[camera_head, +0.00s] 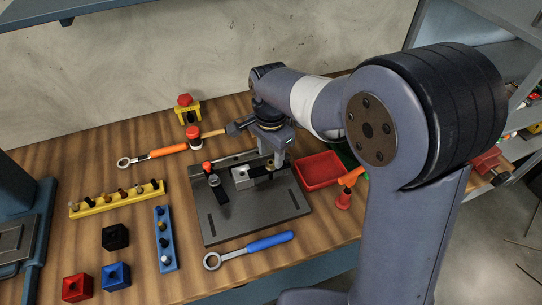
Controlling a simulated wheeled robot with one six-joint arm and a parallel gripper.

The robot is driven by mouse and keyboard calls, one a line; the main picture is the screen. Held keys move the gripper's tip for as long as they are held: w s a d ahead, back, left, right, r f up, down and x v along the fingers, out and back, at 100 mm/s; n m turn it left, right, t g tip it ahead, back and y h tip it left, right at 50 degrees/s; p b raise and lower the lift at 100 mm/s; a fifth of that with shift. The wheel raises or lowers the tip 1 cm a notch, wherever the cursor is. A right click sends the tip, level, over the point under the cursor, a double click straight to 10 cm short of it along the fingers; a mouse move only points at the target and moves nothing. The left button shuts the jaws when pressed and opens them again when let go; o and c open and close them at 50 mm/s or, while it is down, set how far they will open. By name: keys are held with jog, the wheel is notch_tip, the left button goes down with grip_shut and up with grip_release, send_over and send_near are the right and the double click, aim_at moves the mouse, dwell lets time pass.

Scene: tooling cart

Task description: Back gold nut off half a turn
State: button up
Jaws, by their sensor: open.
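A dark metal fixture plate (232,224) lies on the wooden cart top with a light grey block (243,177) on it. A small gold nut (270,166) shows just right of the block, near the plate's back edge. My gripper (274,160) points down over this corner of the plate. Its jaws are open, close around or just above the gold nut; I cannot tell whether they touch it. The gripper partly hides the nut and whatever it sits on.
A red-topped clamp (214,184) stands left on the plate. A red tray (319,170) and an orange-handled red tool (346,190) are right. A blue-handled wrench (250,248) lies in front, an orange-handled wrench (155,154) behind left. A hammer (217,132) lies behind the plate.

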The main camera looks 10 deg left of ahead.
jog(key=shift+f, duration=1.2)
jog(key=shift+c, duration=0.5)
grip_shut()
jog(key=shift+n, duration=0.3)
